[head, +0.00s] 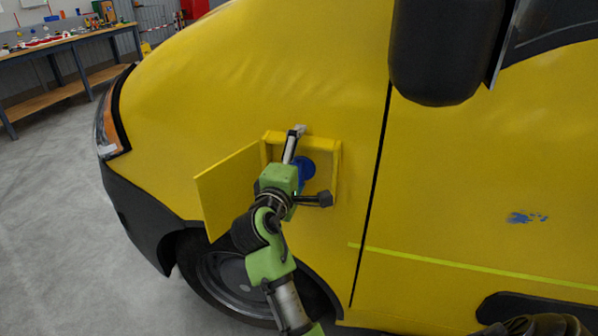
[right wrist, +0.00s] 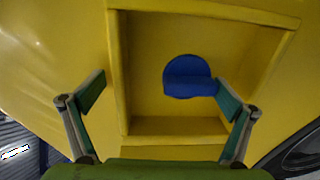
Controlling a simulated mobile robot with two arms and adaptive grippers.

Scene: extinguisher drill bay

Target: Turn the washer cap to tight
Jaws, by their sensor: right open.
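The blue washer cap (head: 307,169) sits in a yellow box-like recess (head: 337,160) in the side of a yellow van. In the right wrist view the cap (right wrist: 184,66) is a round disc with a raised grip bar lying about level across it. My right gripper (head: 312,164) is open in front of the recess and hides part of the cap in the head view. In the right wrist view its two fingers (right wrist: 160,95) are spread wide, with the cap between them but nearer the right finger. No contact with the cap shows.
A yellow flap (head: 228,190) stands open on the left of the recess, close to my right arm. The front wheel (head: 222,275) is below and a black mirror (head: 440,50) is above right. A workbench (head: 65,42) stands far back left. Grey floor lies open at left.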

